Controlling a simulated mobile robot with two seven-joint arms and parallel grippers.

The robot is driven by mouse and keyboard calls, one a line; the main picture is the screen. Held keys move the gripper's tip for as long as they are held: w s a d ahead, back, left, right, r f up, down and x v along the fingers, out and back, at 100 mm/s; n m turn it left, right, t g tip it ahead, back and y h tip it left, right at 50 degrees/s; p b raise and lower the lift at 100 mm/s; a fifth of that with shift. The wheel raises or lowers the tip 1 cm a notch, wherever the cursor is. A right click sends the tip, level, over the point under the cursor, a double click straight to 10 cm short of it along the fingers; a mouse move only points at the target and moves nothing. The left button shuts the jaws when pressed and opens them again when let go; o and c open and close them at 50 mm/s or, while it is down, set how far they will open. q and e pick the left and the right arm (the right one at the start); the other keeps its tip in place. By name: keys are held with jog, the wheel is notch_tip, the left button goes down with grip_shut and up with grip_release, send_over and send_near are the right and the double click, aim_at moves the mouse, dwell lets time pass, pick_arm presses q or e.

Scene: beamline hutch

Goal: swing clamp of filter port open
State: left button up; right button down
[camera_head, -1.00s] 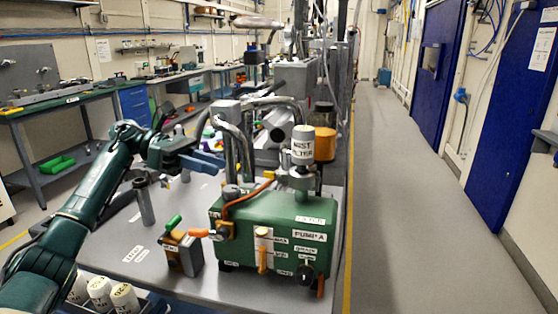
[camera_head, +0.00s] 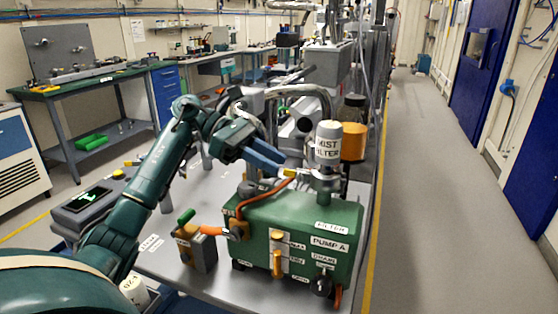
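The white mist filter (camera_head: 328,142) stands upright on the filter port of the green pump A (camera_head: 315,222). A metal clamp (camera_head: 321,174) sits around the port under the filter, with a small yellow-and-white lever (camera_head: 291,173) pointing left. My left gripper (camera_head: 280,162) reaches in from the left, its blue fingers just above and left of the lever. The fingers show edge-on, so their gap and any contact with the lever are unclear. My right gripper is out of view.
An orange hose (camera_head: 262,192) curves over the pump's left top. A metal pipe (camera_head: 300,89) arches behind the port, and an amber jar (camera_head: 353,142) stands behind the filter. The aisle at right is clear.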

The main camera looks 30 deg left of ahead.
aim_at(310, 180)
pick_arm(q)
jog(key=shift+x, duration=1.2)
jog(key=shift+c, duration=0.6)
grip_shut()
